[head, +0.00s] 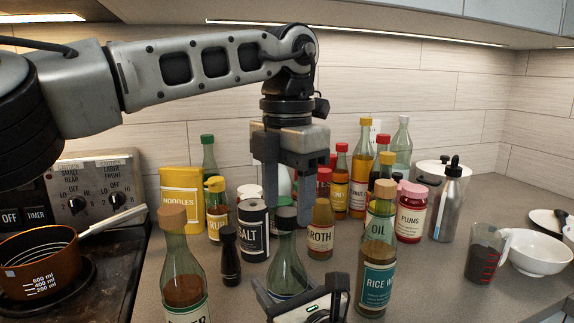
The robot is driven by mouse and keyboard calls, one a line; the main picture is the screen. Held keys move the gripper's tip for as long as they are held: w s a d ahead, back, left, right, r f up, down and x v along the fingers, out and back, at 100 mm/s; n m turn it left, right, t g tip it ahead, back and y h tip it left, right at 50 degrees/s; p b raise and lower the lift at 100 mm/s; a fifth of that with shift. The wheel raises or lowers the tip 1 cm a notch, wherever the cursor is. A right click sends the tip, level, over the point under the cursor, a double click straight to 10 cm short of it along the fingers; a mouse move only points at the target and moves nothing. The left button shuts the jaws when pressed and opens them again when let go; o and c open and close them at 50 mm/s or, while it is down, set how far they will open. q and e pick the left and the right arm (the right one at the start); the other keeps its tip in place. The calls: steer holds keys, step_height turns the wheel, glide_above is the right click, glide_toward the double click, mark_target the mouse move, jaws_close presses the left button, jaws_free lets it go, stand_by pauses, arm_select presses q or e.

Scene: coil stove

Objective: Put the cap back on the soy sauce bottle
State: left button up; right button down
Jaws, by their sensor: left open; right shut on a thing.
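A green glass bottle (287,258) stands upright at the front middle of the counter. Its label is hidden, so I cannot read whether it says soy sauce. A dark grey cap (285,214) shows at the top of its neck; I cannot tell how firmly it sits. My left gripper (288,206) points down from above, open, with its fingers on either side of the cap. My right gripper (298,291) comes in from the bottom edge and is shut on the bottle's lower body, which it partly hides.
A cork-topped bottle (181,265) stands to the left and a rice vinegar bottle (376,275) to the right. A small dark bottle (229,257) and a salt jar (253,230) are close by. Several bottles crowd behind. The stove with a copper pan (40,265) is at left.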

arm_select(q)
step_height(320, 180, up, 11)
steer(key=shift+f, duration=0.2)
stand_by(0.4)
arm_select(e)
steer(key=shift+c, duration=1.8)
jaws_free()
steer(key=shift+d, duration=0.1)
steer(key=b+v, duration=0.1)
steer(key=v, duration=1.3)
steer(key=shift+s+d+f, duration=0.1)
steer(key=shift+s, duration=0.15)
arm_select(q)
steer(key=shift+f+b, duration=0.3)
steer(key=shift+f, duration=0.55)
arm_select(e)
steer(key=shift+s+d, duration=0.35)
steer(key=shift+s, duration=0.25)
